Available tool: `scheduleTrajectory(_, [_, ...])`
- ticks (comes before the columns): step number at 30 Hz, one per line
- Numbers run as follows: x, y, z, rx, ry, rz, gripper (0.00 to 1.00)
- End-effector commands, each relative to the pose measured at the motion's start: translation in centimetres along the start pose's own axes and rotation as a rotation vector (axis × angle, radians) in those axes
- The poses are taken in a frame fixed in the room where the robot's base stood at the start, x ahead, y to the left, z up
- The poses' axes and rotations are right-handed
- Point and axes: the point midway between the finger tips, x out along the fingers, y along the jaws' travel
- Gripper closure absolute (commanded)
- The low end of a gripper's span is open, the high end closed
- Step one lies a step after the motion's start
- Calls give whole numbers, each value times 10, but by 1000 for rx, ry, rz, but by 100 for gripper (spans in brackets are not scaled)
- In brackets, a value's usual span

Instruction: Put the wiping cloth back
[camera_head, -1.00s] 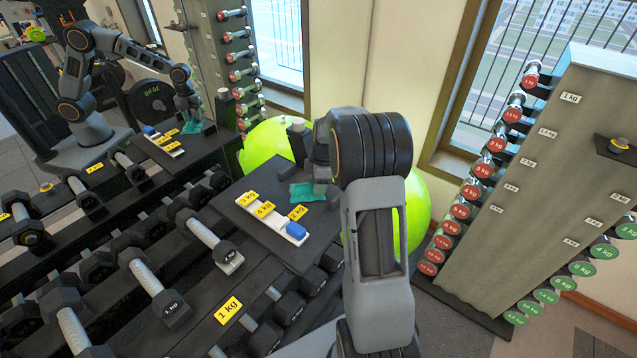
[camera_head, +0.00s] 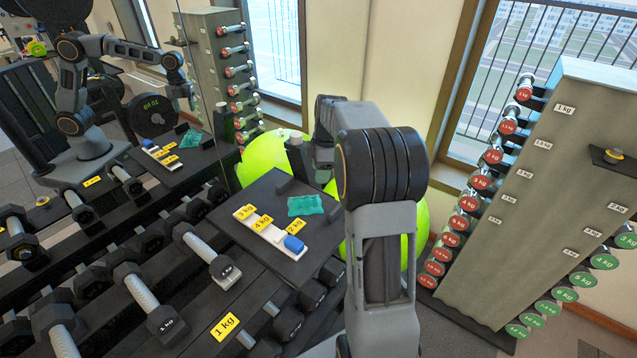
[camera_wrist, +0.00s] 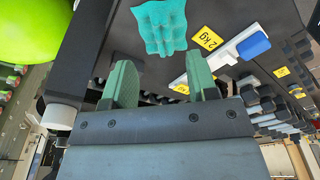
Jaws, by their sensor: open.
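The teal wiping cloth (camera_head: 306,205) lies crumpled on the dark platform (camera_head: 258,200), beside the yellow 2 kg label (camera_head: 294,227). It also shows at the top of the wrist view (camera_wrist: 161,25). My gripper (camera_wrist: 162,82) is open, with nothing between its two green fingers. The cloth lies beyond the fingertips, apart from them. In the head view the fingers are hidden behind my arm.
A white strip (camera_head: 262,228) with a blue block (camera_head: 293,244) lies beside the labels. A dark upright bottle-like object (camera_head: 295,158) stands at the platform's back edge. Dumbbells fill the racks at left and right. A green ball (camera_head: 405,250) sits behind my arm.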

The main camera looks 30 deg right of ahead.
Motion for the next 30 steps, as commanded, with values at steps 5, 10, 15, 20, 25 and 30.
scheduleTrajectory(5, [-18, -1, -1, 6, -1, 3, 47])
scheduleTrajectory(10, [-36, -32, -23, 143, -15, 44, 47])
scheduleTrajectory(15, [-47, -102, -56, 459, -7, 137, 47])
scheduleTrajectory(20, [-41, -168, -72, 759, 48, 220, 47])
scheduleTrajectory(25, [-24, -219, -74, 1000, 125, 271, 47])
scheduleTrajectory(30, [-12, -244, -73, 1134, 176, 289, 47])
